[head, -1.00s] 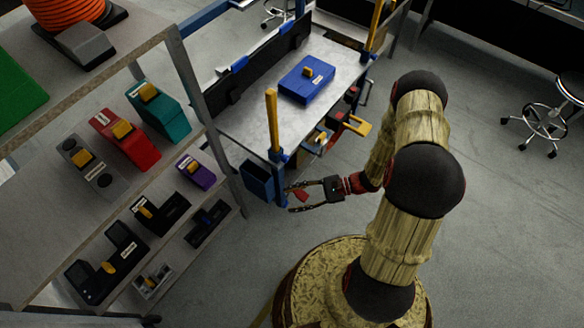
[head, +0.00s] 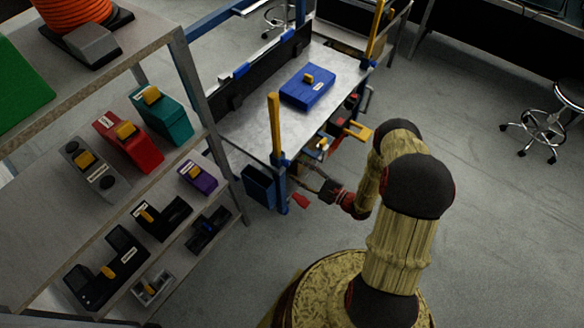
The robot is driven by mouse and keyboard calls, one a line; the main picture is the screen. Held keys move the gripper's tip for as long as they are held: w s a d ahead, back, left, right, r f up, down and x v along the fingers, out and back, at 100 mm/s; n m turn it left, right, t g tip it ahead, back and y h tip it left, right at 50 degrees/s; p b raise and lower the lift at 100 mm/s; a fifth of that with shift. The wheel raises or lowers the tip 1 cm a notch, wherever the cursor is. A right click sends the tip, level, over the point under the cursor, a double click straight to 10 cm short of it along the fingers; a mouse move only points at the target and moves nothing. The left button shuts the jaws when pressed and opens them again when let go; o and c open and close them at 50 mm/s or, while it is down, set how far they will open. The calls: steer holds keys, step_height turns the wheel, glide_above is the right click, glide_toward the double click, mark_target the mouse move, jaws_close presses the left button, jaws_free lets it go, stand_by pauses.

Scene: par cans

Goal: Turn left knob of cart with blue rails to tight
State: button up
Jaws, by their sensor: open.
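The cart with blue rails has a bare grey metal top (head: 255,115), a blue front leg (head: 281,185) and a blue box (head: 306,86) on the top. A small red knob-like part (head: 300,201) shows low beside the left front leg; I cannot tell for sure that it is the left knob. My gripper (head: 303,181) is open, with its dark fingers pointing left toward that leg, just above the red part. The fingers look empty. Whether they touch the leg or the red part is too small to tell.
A shelf rack (head: 190,60) with several coloured boxes stands at the left. A yellow upright handle (head: 274,125) rises from the cart's near corner, and a dark blue bin (head: 258,187) hangs beside the leg. A stool (head: 545,125) stands far right. The floor right of my arm is clear.

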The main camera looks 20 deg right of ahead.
mark_target(289, 165)
steer(key=shift+b+x, duration=0.35)
steer(key=shift+x, duration=1.65)
steer(key=shift+c, duration=0.2)
jaws_close()
